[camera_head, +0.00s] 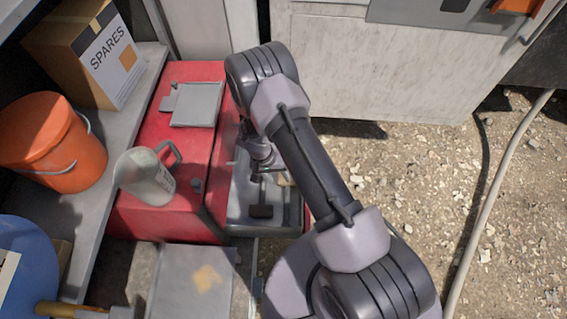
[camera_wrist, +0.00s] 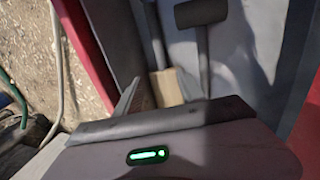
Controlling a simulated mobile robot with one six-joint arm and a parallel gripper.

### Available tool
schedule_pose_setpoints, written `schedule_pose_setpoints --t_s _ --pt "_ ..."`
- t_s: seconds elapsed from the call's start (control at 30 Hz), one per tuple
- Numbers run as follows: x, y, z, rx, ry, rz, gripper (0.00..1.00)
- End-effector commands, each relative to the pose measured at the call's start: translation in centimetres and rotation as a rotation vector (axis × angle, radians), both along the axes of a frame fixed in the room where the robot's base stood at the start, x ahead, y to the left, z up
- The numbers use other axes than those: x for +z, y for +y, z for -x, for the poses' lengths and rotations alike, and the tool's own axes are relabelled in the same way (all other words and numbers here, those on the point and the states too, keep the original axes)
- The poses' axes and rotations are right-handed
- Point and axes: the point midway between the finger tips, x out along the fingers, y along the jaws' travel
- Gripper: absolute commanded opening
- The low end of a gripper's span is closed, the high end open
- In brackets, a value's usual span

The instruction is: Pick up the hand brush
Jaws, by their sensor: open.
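A tan, wood-coloured block (camera_wrist: 167,88), which may be part of the hand brush, lies in a grey tray (camera_wrist: 240,75); bristles cannot be made out. In the head view a small tan piece (camera_head: 284,180) shows beside my arm, mostly hidden. My gripper (camera_wrist: 158,88) is low over the tray with its jaws open, and the block shows between the fingers. I cannot tell whether they touch it. In the head view my gripper (camera_head: 262,165) is partly hidden by my arm.
A dark mallet (camera_wrist: 201,12) lies in the tray close beside the block. A red box (camera_head: 160,205) borders the tray on the left, carrying a clear jug (camera_head: 145,178). An orange bucket (camera_head: 52,145) and a SPARES carton (camera_head: 90,50) stand on a shelf. Gravel lies right.

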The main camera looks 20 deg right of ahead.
Motion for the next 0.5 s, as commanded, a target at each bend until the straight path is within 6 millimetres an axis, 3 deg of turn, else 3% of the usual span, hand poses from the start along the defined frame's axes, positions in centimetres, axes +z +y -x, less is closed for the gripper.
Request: schedule_pose_setpoints --t_s 0.03,0.13,0.5 --pt "-2.2 -0.4 0.2 -0.001 0.002 0.0 0.46" --pt "-4.8 -1.1 0.4 -0.001 0.002 0.0 0.46" --pt "-9.6 -2.3 0.4 -0.002 0.0 0.0 0.46"
